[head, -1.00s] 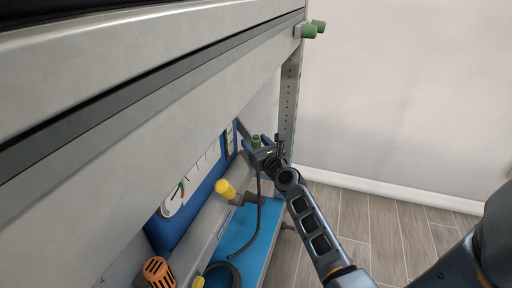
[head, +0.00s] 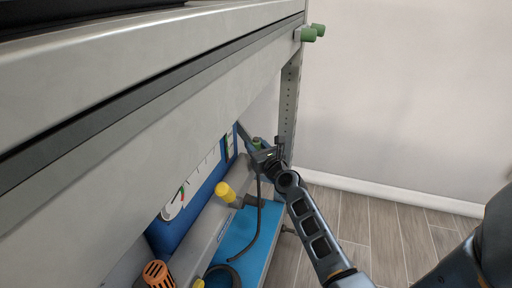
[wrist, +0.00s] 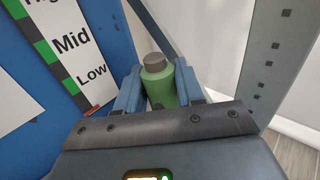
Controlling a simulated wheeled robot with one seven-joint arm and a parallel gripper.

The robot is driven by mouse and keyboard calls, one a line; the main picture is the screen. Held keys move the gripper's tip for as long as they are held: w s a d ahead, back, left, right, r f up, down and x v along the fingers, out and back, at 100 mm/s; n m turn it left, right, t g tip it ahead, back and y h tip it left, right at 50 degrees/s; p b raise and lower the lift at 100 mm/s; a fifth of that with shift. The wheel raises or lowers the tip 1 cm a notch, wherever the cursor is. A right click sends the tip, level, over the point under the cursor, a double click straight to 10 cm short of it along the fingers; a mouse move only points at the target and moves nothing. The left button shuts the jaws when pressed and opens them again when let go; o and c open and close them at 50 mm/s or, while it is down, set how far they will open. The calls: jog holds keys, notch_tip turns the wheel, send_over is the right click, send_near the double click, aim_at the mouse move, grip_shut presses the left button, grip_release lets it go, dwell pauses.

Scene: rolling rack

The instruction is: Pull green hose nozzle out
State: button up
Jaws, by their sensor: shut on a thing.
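The green hose nozzle (wrist: 160,85) has a grey-brown cap and sits between the two blue fingers of my gripper (wrist: 160,88) in the wrist view. The fingers are shut on it from both sides. In the head view only a small green part of the nozzle (head: 257,142) shows above my gripper (head: 264,152), beside the rack's far upright. The lower part of the nozzle is hidden behind the gripper.
A blue panel with a Mid/Low scale (wrist: 75,45) stands left of the gripper. The perforated grey upright (wrist: 268,60) is close on the right. A yellow-handled nozzle (head: 226,191), an orange one (head: 157,274) and a dark hose (head: 254,232) are nearer along the blue shelf (head: 262,244).

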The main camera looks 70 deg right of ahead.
aim_at(256, 141)
jog(key=shift+r+p, duration=0.55)
jog(key=shift+r, duration=0.2)
notch_tip(256, 141, up, 3)
jog(key=p, duration=0.3)
jog(key=s+r+p, duration=0.3)
jog(key=s+r, duration=0.3)
jog(key=s, duration=0.5)
jog(key=shift+s+d+r, duration=0.2)
jog(key=shift+s+d, duration=0.15)
jog(key=shift+d, duration=0.05)
